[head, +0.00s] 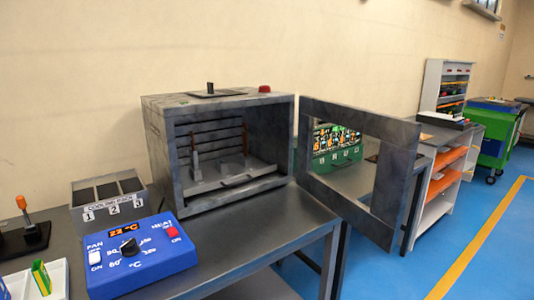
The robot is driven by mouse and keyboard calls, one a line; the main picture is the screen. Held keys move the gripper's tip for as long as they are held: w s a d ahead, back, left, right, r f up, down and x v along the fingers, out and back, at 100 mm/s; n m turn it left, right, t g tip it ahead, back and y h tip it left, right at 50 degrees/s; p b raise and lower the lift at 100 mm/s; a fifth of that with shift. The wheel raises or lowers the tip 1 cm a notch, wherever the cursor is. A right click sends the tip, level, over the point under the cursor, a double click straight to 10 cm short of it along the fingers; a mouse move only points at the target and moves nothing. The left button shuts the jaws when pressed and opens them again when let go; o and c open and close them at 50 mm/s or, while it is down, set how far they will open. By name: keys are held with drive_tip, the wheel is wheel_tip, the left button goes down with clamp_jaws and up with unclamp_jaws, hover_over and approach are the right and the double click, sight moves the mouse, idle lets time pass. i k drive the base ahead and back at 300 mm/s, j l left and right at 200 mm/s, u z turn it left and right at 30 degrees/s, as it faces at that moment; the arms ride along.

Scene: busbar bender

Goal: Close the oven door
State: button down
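The oven (167,150) is a grey metal box on the workbench, with its front open toward me. Its door (403,232) is a grey frame with a large see-through opening. The door stands wide open, swung out to the right past the bench edge, and appears joined at the oven's right front side. Inside the oven are dark racks at the back and two small upright posts (195,160) on the floor. My gripper is not in view.
The blue control box (140,262) stands on the bench (262,232) front left. A cooling rack (109,215) is behind it, an orange-handled lever (28,220) far left. A green display (337,158) shows through the door. The blue floor right is clear.

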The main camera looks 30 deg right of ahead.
sight(382, 224)
drive_tip(key=l+u, duration=0.15)
drive_tip(key=l, duration=3.55)
drive_tip(key=k+l+z, duration=0.3)
drive_tip(key=j+z, duration=0.25)
